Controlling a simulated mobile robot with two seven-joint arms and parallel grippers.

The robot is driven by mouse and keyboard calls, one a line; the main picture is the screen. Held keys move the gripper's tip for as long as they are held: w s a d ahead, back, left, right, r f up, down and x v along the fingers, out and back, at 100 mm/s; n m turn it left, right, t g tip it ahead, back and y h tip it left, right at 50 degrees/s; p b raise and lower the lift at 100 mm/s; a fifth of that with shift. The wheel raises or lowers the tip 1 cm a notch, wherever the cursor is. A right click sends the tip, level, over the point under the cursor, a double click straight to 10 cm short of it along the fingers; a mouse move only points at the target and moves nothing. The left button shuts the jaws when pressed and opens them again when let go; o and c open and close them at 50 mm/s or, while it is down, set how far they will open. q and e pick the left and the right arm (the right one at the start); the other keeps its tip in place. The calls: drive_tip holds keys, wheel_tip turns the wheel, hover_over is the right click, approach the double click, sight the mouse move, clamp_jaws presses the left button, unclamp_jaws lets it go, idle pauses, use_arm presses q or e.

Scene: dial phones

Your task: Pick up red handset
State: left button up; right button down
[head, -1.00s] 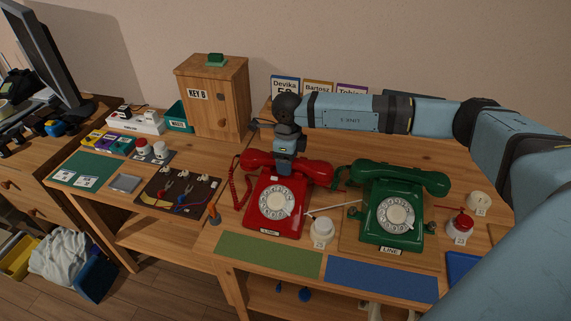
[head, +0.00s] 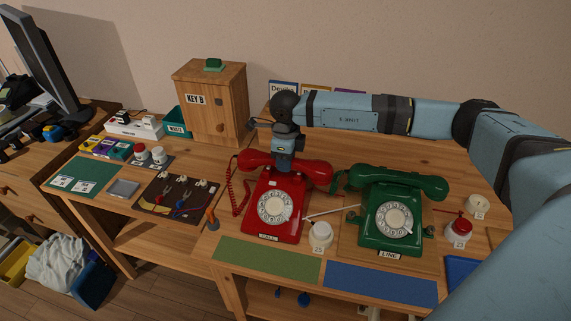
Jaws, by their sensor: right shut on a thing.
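The red dial phone (head: 275,212) stands on the wooden table, left of the green phone. Its red handset (head: 315,171) lies across the top, over the cradle or just at it; I cannot tell whether it touches. My right gripper (head: 286,165) points down from above at the handset's middle and is shut on it. The fingertips are largely hidden by the gripper body and the handset. A coiled red cord (head: 236,190) hangs at the phone's left. My left gripper is not in view.
A green dial phone (head: 388,222) with its handset on stands close to the right. A white-capped jar (head: 320,236) stands between the phones' fronts. Green (head: 262,262) and blue (head: 380,284) mats lie along the front edge. A wooden key cabinet (head: 208,105) stands behind left.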

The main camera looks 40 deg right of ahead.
wheel_tip(320, 180, up, 18)
